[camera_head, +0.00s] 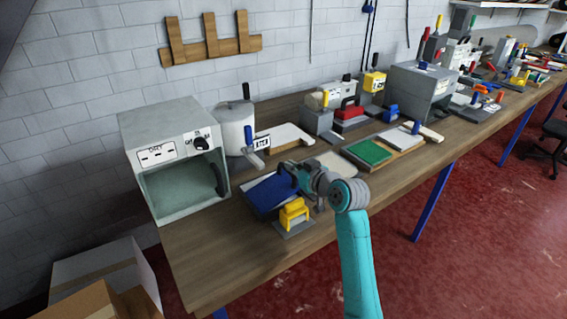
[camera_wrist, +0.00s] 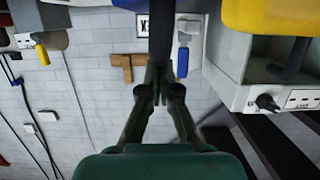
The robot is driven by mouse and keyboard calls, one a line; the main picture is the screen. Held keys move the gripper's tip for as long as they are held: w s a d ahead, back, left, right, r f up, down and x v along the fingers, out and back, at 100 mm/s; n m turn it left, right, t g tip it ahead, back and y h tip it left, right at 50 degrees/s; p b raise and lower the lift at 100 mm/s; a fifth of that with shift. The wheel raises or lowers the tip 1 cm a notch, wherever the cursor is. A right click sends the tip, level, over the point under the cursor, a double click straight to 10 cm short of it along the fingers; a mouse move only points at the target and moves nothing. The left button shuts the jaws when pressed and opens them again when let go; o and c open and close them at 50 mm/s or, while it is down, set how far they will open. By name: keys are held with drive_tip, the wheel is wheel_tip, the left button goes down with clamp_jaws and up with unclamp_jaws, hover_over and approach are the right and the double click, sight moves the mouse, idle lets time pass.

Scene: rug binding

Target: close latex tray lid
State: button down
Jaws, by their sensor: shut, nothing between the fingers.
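A sign lettered "ATEX" (camera_head: 263,142), its first letter not clear, stands by a shallow white-topped tray (camera_head: 284,138) at the back of the bench. I cannot tell for sure which part is its lid. A blue-handled piece (camera_head: 249,134) stands at the sign's left. My gripper (camera_head: 287,172) is low over the bench, in front of that tray and at a blue flat-topped block (camera_head: 268,194). In the wrist view my gripper (camera_wrist: 160,88) has its fingertips together and empty. A dark bar (camera_wrist: 160,35) lies just beyond them; whether they touch it is unclear.
A yellow clamp-like piece (camera_head: 294,213) sits close in front of my gripper. A grey dryer box (camera_head: 175,160) and a white canister (camera_head: 235,127) stand left. A green pad (camera_head: 369,152) lies right. Bare bench top (camera_head: 215,240) shows at the front left.

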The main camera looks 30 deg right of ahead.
drive_tip(key=shift+d+f+m+y, duration=0.15)
drive_tip(key=shift+d+f+m, duration=0.2)
drive_tip(key=shift+f, duration=0.25)
drive_tip(key=shift+d+f+m+y, duration=0.1)
drive_tip(key=shift+d+f+m, duration=0.3)
drive_tip(key=shift+f, duration=0.2)
drive_tip(key=shift+d+f+m+y, duration=0.15)
drive_tip(key=shift+d+f+m, duration=0.2)
drive_tip(key=shift+f, duration=0.25)
